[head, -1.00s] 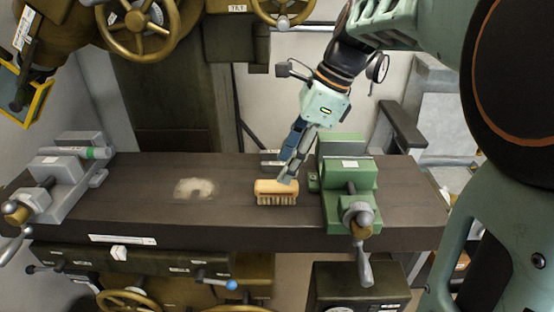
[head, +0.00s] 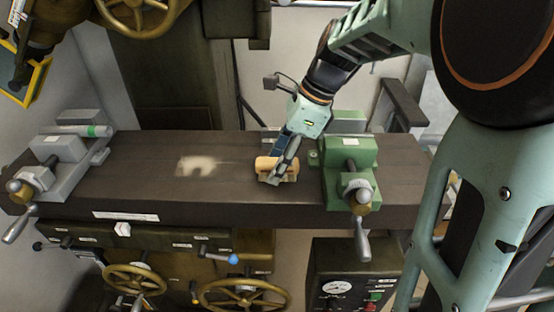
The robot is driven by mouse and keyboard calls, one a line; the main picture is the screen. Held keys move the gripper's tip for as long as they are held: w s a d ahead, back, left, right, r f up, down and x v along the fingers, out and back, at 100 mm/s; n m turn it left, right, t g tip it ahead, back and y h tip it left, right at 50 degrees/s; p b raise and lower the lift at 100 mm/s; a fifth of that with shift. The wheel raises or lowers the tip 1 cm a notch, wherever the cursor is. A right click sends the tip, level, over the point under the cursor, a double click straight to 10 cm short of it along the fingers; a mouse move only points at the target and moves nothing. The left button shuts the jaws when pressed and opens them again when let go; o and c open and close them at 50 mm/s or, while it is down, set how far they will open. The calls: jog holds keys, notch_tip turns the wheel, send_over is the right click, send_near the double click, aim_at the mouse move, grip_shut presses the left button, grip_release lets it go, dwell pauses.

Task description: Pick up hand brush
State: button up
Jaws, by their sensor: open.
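The hand brush (head: 264,163), with a light wooden back, lies on the dark machine table (head: 237,196) near its middle, just left of the green vise. My gripper (head: 272,180) is open and reaches down over the brush, its fingers covering part of the brush's middle. The bristles are mostly hidden behind the fingers. I cannot tell whether the fingers touch the brush.
A green vise (head: 347,155) with a handle stands close to the right of the brush. A grey vise (head: 63,160) stands at the table's left end. A patch of pale dust (head: 197,165) lies between. The table is otherwise clear there.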

jog(key=shift+f, duration=0.25)
dwell(0.4)
grip_shut()
jog(key=shift+r, duration=0.1)
